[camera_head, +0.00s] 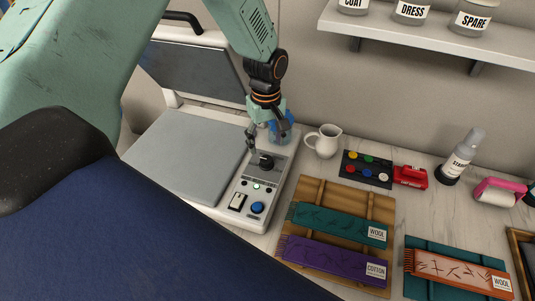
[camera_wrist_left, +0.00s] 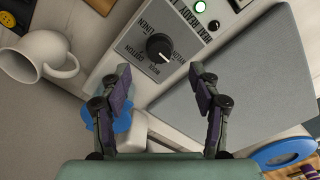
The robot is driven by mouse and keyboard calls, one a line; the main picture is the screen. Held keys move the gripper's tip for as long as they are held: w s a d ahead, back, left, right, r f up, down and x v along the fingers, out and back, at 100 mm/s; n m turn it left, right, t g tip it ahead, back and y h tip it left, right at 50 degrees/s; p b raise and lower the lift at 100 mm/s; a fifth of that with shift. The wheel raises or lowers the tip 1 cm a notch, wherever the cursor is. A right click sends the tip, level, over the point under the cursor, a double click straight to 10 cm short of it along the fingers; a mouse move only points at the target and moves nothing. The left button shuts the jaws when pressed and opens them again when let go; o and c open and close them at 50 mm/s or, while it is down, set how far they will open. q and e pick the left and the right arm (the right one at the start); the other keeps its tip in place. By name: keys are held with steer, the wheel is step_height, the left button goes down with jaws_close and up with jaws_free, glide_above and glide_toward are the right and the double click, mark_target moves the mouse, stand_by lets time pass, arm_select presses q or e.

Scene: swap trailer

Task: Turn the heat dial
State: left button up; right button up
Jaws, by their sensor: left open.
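The heat dial is a round black knob (camera_head: 266,162) on the grey control panel of the white press (camera_head: 232,200). In the left wrist view the dial (camera_wrist_left: 159,47) has a white pointer mark, with labels such as LINEN and COTTON around it. The setting it points at is too small to tell. My left gripper (camera_head: 264,144) is above the dial. In the wrist view its two fingers (camera_wrist_left: 160,74) are spread apart and empty, with the dial just beyond the gap between the tips. Contact with the dial does not show. My right gripper is in neither view.
A green light (camera_head: 257,186), a rocker switch (camera_head: 237,201) and a blue button (camera_head: 257,208) sit near the dial. The raised press lid (camera_head: 200,68) stands behind. A white jug (camera_head: 322,141) is to the right. Scarves lie on a wooden rack (camera_head: 322,193).

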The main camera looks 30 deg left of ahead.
mark_target(266, 160)
arm_select(q)
steer(key=f, duration=0.1)
steer(key=d+f, duration=0.1)
steer(key=f, duration=0.1)
steer(key=shift+w+d, duration=0.1)
steer(key=shift+d, duration=0.05)
steer(key=a+f, duration=0.2)
steer(key=f, duration=0.1)
steer(key=shift+f, duration=0.25)
steer(key=shift+s+a+f, duration=0.1)
steer(key=shift+s+f, duration=0.1)
steer(key=shift+s, duration=0.05)
steer(key=shift+d+r, duration=0.15)
steer(key=shift+d, duration=0.4)
steer(key=shift+w+d+r, duration=0.1)
steer(key=shift+d, duration=0.2)
steer(key=shift+w, duration=0.1)
steer(key=shift+c, duration=0.5)
steer(key=shift+a+f, duration=0.3)
steer(key=shift+a, duration=0.35)
steer(key=c, duration=0.4)
steer(key=shift+c, duration=0.9)
steer(key=shift+d+r, duration=0.1)
steer(key=shift+d, duration=0.3)
steer(key=c, duration=0.3)
steer(key=shift+c, duration=0.7)
steer(key=shift+a, duration=0.1)
steer(key=shift+c, duration=0.3)
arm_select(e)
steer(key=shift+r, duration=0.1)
